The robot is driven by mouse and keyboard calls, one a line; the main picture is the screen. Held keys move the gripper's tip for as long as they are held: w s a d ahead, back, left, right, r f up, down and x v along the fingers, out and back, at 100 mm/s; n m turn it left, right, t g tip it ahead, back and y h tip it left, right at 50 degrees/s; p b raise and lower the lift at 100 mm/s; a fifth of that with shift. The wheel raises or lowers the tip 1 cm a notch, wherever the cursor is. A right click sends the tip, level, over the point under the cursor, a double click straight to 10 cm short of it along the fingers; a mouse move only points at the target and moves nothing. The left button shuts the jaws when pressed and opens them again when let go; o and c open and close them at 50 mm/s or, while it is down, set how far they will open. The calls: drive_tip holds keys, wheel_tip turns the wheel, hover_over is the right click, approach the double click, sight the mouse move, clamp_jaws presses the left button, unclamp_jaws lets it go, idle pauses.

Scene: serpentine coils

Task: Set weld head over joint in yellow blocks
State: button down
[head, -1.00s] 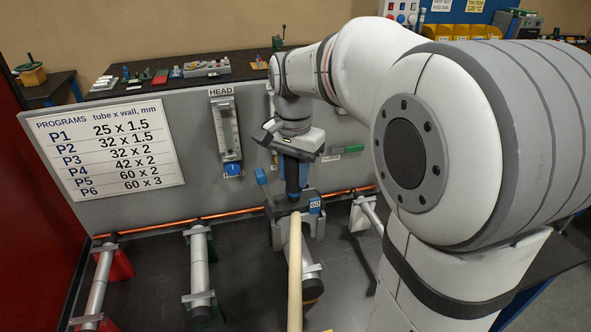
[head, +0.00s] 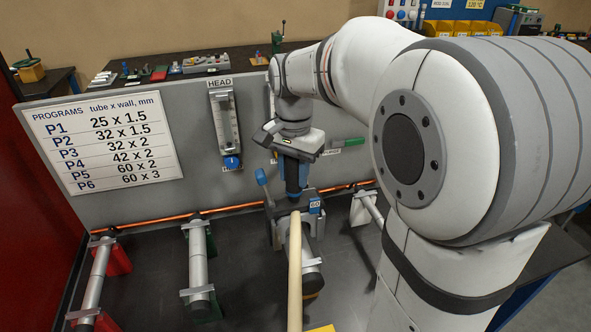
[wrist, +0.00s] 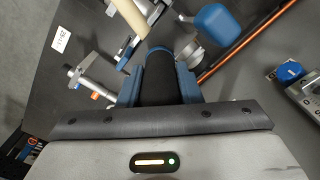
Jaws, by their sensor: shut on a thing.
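The weld head (head: 273,222), a dark grey clamp body with a blue lever and a "60" label, hangs below my gripper (head: 295,192). My gripper is shut on its black handle, which shows between the blue fingers in the wrist view (wrist: 160,85). A beige hose runs from the head toward the camera. A thick steel tube (head: 311,256) lies beneath and just in front of the head. A yellow block (head: 321,328) shows at the bottom edge by that tube. The joint is hidden by head and hose. I cannot tell whether the head touches the tube.
Tubes lie on red blocks (head: 117,262) and green blocks (head: 211,243) to the left, and another tube (head: 371,207) lies to the right. A grey panel with a programs board (head: 105,130) stands behind, with an orange pipe (head: 160,216) along its foot.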

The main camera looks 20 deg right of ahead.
sight(294, 200)
drive_tip(key=shift+f+b, duration=0.65)
drive_tip(key=shift+f, duration=0.3)
drive_tip(key=shift+f+b, duration=1.85)
drive_tip(key=shift+f, duration=0.95)
idle(1.3)
drive_tip(key=c, duration=0.9)
unclamp_jaws()
drive_tip(key=shift+c, duration=0.2)
